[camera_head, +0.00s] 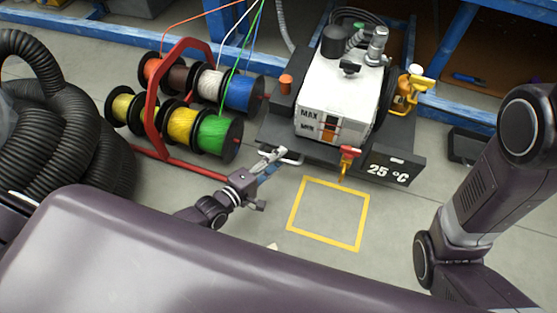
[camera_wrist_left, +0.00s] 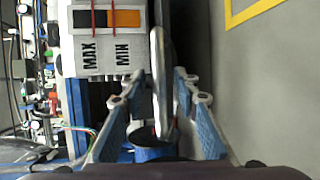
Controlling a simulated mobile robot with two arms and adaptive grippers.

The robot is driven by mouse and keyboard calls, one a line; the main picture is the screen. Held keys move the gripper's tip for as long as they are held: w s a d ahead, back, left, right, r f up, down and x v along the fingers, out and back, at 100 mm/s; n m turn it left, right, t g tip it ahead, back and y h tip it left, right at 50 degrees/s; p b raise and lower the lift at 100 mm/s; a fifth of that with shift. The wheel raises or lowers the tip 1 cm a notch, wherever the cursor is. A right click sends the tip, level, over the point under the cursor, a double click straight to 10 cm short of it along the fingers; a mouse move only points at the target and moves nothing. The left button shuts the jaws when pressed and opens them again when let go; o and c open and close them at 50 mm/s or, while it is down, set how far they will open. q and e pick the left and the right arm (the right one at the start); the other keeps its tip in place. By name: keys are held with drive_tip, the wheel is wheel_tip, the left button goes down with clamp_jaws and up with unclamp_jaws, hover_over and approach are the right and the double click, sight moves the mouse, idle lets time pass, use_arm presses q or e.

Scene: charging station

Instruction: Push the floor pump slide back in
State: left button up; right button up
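The white floor pump (camera_head: 335,85), marked MAX and MIN, sits on a dark slide (camera_head: 408,163) with "25 °C" on its front. A metal handle (camera_head: 292,158) shows at the slide's front left. My left gripper (camera_head: 273,160) is at this handle. In the left wrist view, the handle (camera_wrist_left: 160,75) runs as an upright bar between the two blue fingers of my left gripper (camera_wrist_left: 160,100). The fingers stand apart, with gaps on both sides of the bar. The pump's level window shows beyond them. My right arm is at the right; its gripper is out of view.
A red rack of cable spools (camera_head: 212,135) stands left of the pump. A yellow square (camera_head: 365,215) marks clear floor in front. A red-handled valve (camera_head: 347,153) sticks out at the slide's front. Blue shelving beams (camera_head: 455,113) run behind.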

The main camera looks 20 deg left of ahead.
use_arm(q)
drive_tip(key=shift+w+d, duration=0.1)
drive_tip(key=shift+w, duration=0.05)
drive_tip(key=shift+c, duration=0.7)
clamp_jaws()
